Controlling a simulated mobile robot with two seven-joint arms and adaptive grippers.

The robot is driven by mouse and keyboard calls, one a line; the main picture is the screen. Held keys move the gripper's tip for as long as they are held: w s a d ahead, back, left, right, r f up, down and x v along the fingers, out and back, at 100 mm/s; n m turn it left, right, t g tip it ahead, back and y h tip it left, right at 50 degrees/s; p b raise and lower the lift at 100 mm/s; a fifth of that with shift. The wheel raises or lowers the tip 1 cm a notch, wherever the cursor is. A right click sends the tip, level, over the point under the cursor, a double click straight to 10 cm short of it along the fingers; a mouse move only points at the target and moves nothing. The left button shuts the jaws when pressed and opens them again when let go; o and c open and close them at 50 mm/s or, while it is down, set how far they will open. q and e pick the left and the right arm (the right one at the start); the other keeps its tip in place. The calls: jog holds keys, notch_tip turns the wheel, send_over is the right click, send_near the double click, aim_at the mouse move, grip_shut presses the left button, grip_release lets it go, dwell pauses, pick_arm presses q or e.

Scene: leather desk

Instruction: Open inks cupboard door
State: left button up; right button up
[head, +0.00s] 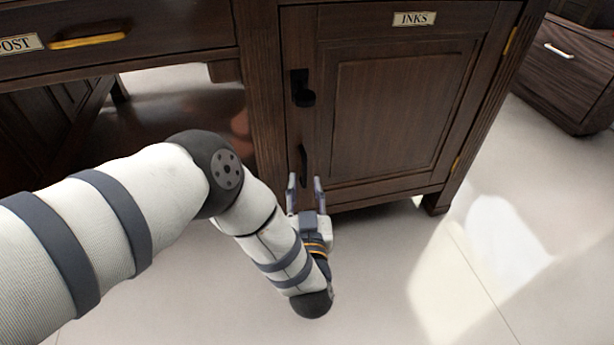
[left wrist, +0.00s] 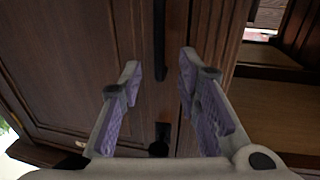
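The inks cupboard door (head: 395,115) is dark wood and looks shut, with an INKS label (head: 414,19) above its panel. A black vertical bar handle (head: 303,165) is low on its left side, and a black latch (head: 302,88) is above the handle. My left gripper (head: 305,182) is open and empty, just in front of the handle's lower end. In the left wrist view, the handle (left wrist: 159,42) lines up between the spread fingertips (left wrist: 160,68); I see no contact. The latch (left wrist: 159,140) shows lower there, between the fingers. My right gripper is out of view.
A drawer with a yellow handle (head: 88,40) and a POST label is at the upper left, above an open knee space. Another dark drawer unit (head: 570,65) stands at the right. The pale floor (head: 440,280) in front of the door is clear apart from my arm.

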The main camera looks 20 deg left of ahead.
aim_at(304, 171)
pick_arm(q)
jog(key=b+x, duration=0.2)
jog(key=x, duration=0.3)
jog(key=shift+w+f, duration=0.15)
jog(key=shift+f, duration=0.05)
jog(key=shift+w+a+r, duration=0.15)
jog(key=shift+w+a, duration=0.05)
jog(key=shift+w, duration=0.2)
grip_shut()
